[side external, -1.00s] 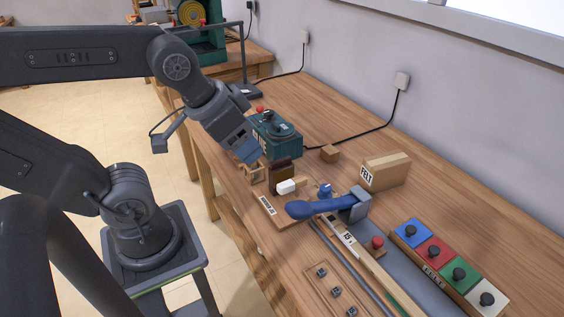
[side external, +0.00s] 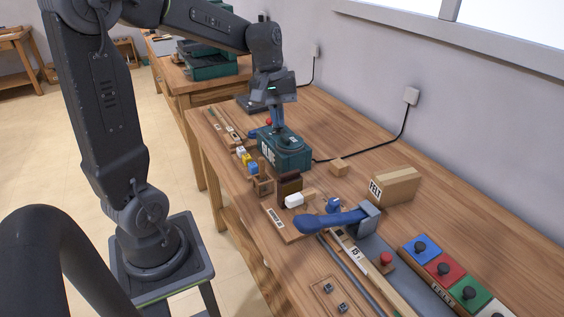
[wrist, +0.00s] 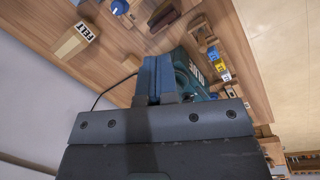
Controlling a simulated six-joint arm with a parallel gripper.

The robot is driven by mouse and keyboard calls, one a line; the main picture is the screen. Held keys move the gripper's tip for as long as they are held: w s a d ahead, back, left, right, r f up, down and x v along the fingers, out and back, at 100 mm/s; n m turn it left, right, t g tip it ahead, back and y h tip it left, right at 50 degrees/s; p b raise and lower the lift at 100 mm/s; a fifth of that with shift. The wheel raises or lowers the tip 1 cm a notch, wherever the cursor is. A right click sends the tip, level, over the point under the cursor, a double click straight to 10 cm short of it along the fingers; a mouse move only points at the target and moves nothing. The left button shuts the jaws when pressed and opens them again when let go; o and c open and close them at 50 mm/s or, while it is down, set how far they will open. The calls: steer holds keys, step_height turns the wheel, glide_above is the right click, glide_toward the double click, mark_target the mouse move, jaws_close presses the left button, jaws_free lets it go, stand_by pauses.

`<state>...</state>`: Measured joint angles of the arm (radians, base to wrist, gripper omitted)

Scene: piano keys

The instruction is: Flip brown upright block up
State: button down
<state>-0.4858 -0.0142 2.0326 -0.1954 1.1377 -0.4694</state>
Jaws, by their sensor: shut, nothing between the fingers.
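In the wrist view, a dark brown shape (wrist: 163,18) at the top edge appears to be the same block. My gripper (side external: 276,128) is over the teal glue box (side external: 285,152), farther along the bench than the brown block and apart from it. Its blue fingers (wrist: 154,78) are together with nothing between them. They hide part of the glue box in the wrist view.
A FELT box (side external: 394,187) stands to the right, with a small wooden cube (side external: 339,167) behind. Yellow and blue blocks (side external: 246,161) line the left edge. Bare bench lies toward the wall.

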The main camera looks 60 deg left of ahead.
steer(key=w+a+f+n+h, duration=0.2)
steer(key=a+f+n, duration=0.3)
steer(key=a, duration=0.5)
steer(key=shift+w+a+f+n+g+h, duration=0.2)
steer(key=shift+a+f+n+g+h, duration=0.15)
steer(key=shift+n, duration=0.25)
steer(key=shift+d+f, duration=0.1)
glide_toward(288, 186)
step_height(288, 186, down, 5)
steer(key=a, duration=0.1)
steer(key=shift+w+d+r, duration=0.2)
steer(key=shift+w+r, duration=0.05)
steer(key=shift+w, duration=0.1)
